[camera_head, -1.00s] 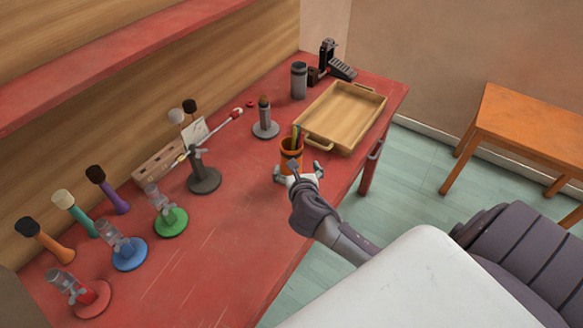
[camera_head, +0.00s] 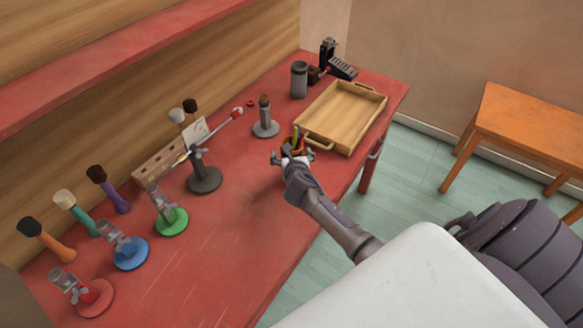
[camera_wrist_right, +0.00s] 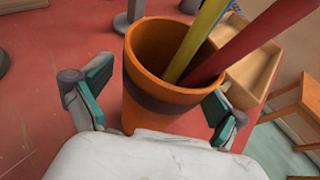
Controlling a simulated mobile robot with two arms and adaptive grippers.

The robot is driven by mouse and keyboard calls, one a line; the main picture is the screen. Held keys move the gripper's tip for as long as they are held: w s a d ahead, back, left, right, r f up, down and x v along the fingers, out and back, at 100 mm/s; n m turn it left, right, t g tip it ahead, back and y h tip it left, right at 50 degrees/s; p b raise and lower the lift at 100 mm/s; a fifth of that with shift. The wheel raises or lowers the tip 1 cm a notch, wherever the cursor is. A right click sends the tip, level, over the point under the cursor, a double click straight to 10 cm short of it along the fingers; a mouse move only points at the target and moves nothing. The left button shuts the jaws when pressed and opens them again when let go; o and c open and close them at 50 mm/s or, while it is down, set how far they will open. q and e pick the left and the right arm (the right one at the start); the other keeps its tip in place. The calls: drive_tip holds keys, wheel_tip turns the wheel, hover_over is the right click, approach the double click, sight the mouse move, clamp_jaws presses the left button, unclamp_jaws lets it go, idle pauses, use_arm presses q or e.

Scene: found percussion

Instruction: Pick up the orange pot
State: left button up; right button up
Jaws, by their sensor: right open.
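The orange pot (camera_head: 286,146) stands on the red workbench with several long coloured sticks (camera_head: 297,134) in it. In the head view my right gripper (camera_head: 293,158) hides most of it. In the right wrist view the pot (camera_wrist_right: 150,105) has a dark band, and a yellow-green and a red stick lean out of it. My right gripper is open, with one teal-padded finger at the pot's left and the other at its right. A gap shows on the left side; whether the right finger touches the pot cannot be told. My left gripper is out of view.
A wooden tray (camera_head: 318,133) stands just beyond the pot. A grey stand (camera_head: 265,126) and a dark grey cylinder (camera_head: 299,80) are behind it. Coloured stands and mallets line the left of the red bench (camera_head: 235,215). The bench's front is mostly clear.

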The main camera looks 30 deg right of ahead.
drive_tip(key=shift+s+r, duration=0.1)
drive_tip(key=c, duration=1.6)
drive_tip(key=shift+c, duration=0.9)
